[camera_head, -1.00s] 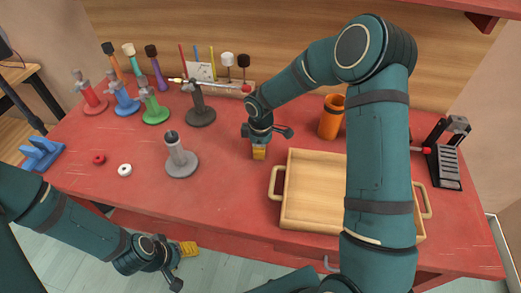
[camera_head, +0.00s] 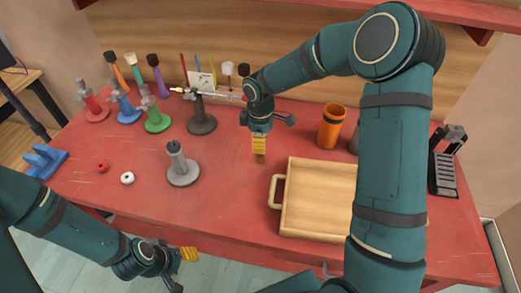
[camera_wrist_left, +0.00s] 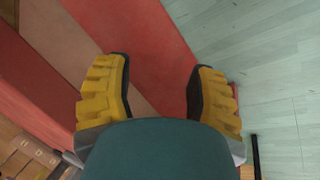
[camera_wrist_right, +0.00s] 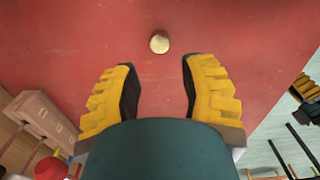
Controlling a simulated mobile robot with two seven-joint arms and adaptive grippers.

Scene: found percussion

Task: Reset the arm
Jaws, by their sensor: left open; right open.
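My right gripper (camera_head: 260,150) points down above the middle of the red table (camera_head: 225,215). It is open, with nothing between its yellow fingers in the right wrist view (camera_wrist_right: 160,85). A small brass-coloured piece (camera_head: 260,158) stands on the table just below it. Its round top (camera_wrist_right: 159,42) shows beyond the fingertips in the right wrist view. My left gripper (camera_head: 189,254) hangs low in front of the table's front edge. It is open and empty in the left wrist view (camera_wrist_left: 160,85), with the table side and floor beyond.
A wooden tray (camera_head: 277,193) lies right of the brass piece, partly hidden by my right arm. An orange cup (camera_head: 331,127) stands behind it. A grey stand (camera_head: 182,172), a red ring (camera_head: 103,167) and a white ring (camera_head: 127,178) are at left. Coloured stands (camera_head: 157,121) fill the back left.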

